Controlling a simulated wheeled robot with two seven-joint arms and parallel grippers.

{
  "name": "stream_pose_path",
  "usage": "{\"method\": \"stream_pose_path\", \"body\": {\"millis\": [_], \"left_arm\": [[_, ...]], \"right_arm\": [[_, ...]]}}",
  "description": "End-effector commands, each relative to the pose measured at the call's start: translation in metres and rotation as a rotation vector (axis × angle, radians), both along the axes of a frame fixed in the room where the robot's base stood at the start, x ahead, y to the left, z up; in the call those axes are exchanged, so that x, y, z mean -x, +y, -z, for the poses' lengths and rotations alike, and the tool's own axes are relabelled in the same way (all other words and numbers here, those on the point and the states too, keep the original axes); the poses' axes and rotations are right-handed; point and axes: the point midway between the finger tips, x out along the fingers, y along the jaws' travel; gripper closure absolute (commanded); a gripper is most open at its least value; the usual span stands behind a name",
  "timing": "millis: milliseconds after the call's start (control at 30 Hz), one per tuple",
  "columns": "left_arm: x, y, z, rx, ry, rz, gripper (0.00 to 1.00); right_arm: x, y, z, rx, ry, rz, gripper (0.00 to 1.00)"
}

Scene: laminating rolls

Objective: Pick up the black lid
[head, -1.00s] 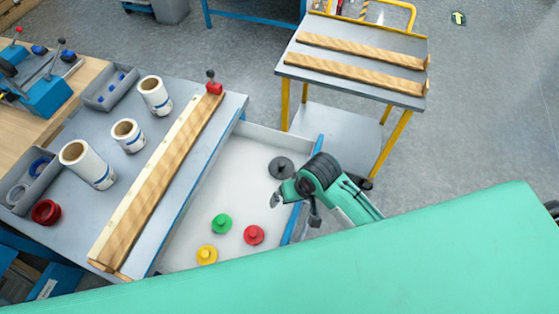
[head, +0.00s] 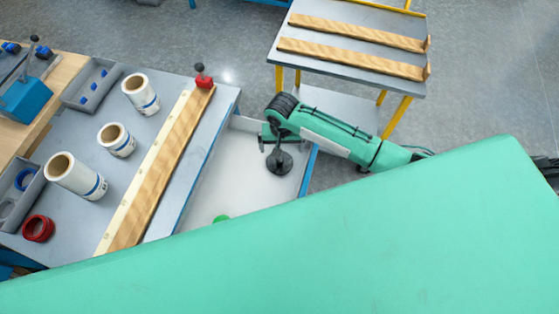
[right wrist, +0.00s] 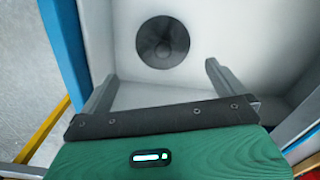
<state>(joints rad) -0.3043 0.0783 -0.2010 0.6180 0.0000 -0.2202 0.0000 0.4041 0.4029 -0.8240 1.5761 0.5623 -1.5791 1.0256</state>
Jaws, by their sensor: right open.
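The black lid (head: 279,163) is a round dark disc with a raised middle, lying in the white tray (head: 213,190) beside the grey table. In the right wrist view the whole lid (right wrist: 163,42) shows on the tray floor, beyond the fingertips. My right gripper (head: 275,146) is over the far part of the tray, and its fingers overlap the lid's upper edge in the head view. In the right wrist view the gripper (right wrist: 161,72) is open, with nothing between its two fingers. My left gripper is out of view.
A green lid (head: 221,218) partly shows lower in the tray; my green body hides the tray's near part. White rolls (head: 75,177) and a wooden bar (head: 165,170) are on the table. A yellow-framed cart (head: 350,62) stands behind.

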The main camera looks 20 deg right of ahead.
Motion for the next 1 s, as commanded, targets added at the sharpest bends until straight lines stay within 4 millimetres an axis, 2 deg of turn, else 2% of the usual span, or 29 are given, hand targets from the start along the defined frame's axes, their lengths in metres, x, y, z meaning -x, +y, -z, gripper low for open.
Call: {"method": "stream_pose_path", "body": {"millis": [100,367,700,1000], "left_arm": [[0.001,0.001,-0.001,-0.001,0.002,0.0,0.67],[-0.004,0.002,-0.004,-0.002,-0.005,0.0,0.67],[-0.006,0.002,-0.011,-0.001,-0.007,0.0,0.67],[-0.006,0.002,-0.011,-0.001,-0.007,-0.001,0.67]], "right_arm": [[0.0,0.001,0.019,0.0,0.002,0.0,0.0],[0.001,0.002,0.036,-0.001,0.002,0.0,0.0],[0.0,0.006,0.077,0.0,0.0,-0.001,0.0],[0.0,0.006,0.082,-0.001,-0.001,-0.002,0.0]]}}
